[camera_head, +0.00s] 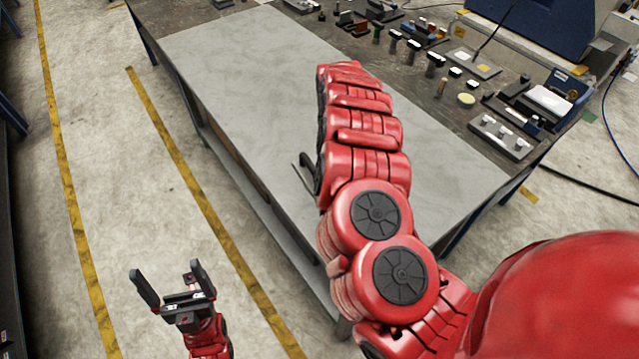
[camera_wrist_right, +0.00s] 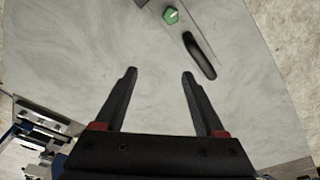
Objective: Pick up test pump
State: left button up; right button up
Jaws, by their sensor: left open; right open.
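In the right wrist view, a grey item with a green hexagonal knob (camera_wrist_right: 171,15) and a black handle (camera_wrist_right: 200,56) lies at the top of the picture on the grey tabletop; it may be the test pump, but its upper part is cut off. My right gripper (camera_wrist_right: 159,74) is open and empty, its fingers pointing toward this item and apart from it. In the head view my red right arm hides most of the right gripper and the spot under it. My left gripper (camera_head: 169,278) is open and empty, out over the floor left of the table.
The grey table (camera_head: 230,65) is clear on its left part. Along its far right side stand several small instruments, a yellow disc (camera_head: 466,99), a tray with metal parts (camera_head: 499,137) and a dark blue box (camera_head: 566,86). Yellow lines (camera_head: 185,170) mark the floor.

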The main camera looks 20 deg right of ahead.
jog(key=s+a+g+y, duration=0.1)
jog(key=s+a, duration=0.2)
jog(key=a, duration=0.1)
notch_tip(320, 180, down, 11)
jog(key=b, duration=0.9)
jog(key=shift+d+r+b, duration=0.15)
jog(key=shift+b, duration=0.25)
jog(key=shift+d+f+p, duration=0.1)
jog(key=shift+f+p, duration=0.25)
jog(key=shift+p, duration=0.2)
jog(key=shift+w+d+f+p, duration=0.15)
jog(key=shift+w+f+p, duration=0.05)
jog(key=shift+f+p, duration=0.55)
jog(key=shift+f, duration=1.5)
jog(key=shift+c, duration=0.2)
grip_shut()
jog(key=shift+r, duration=0.1)
